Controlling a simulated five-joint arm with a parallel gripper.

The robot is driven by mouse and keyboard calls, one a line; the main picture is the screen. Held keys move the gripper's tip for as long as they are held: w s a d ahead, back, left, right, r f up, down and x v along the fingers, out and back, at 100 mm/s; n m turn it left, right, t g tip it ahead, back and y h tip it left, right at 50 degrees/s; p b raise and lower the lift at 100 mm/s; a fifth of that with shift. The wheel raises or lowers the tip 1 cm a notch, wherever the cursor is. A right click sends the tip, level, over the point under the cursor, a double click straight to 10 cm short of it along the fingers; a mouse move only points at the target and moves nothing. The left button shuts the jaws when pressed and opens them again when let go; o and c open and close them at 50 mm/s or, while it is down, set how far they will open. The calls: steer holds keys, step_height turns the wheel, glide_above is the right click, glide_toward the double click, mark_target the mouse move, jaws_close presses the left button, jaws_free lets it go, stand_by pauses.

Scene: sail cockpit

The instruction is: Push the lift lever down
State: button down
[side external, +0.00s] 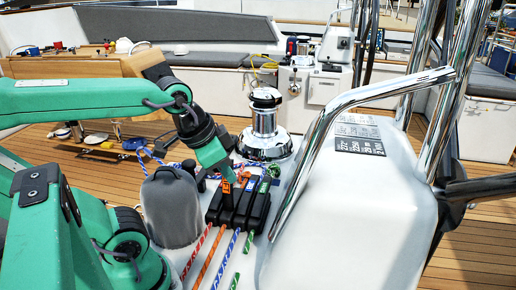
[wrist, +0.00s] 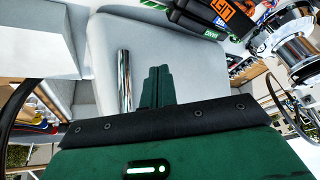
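The black bank of rope-clutch levers (side external: 238,205) sits on the white cockpit moulding in the side view. An orange-labelled lever (side external: 226,188) stands at its left side, right below my gripper (side external: 229,174). In the wrist view an orange label (wrist: 222,8), partly cut off, shows at the top edge on a black lever; its lettering is only partly legible, so I cannot confirm it is the lift lever. My gripper's green fingers (wrist: 158,85) lie side by side, shut and empty. I cannot tell whether they touch the lever in the side view; the wrist view shows them apart from the labels.
A chrome winch (side external: 264,125) stands behind the clutches. A grey-covered rounded object (side external: 171,207) is to their left. A bent chrome rail (side external: 322,130) and a white housing (side external: 352,205) rise to the right. Several coloured ropes (side external: 212,260) run out in front.

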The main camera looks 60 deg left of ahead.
steer(key=w+a+r+m+g, duration=0.1)
steer(key=a+m, duration=0.3)
steer(key=m, duration=0.8)
steer(key=w+a+r+m+g, duration=0.1)
steer(key=a+r+m+g, duration=0.2)
steer(key=m, duration=0.9)
steer(key=shift+a+r+m, duration=0.3)
steer(key=shift+a+m, duration=0.1)
steer(key=shift+a, duration=0.75)
steer(key=shift+f, duration=0.15)
steer(key=w+a+f, duration=0.3)
steer(key=f, duration=0.7)
steer(key=shift+w+a+f, duration=0.15)
steer(key=shift+f, duration=0.05)
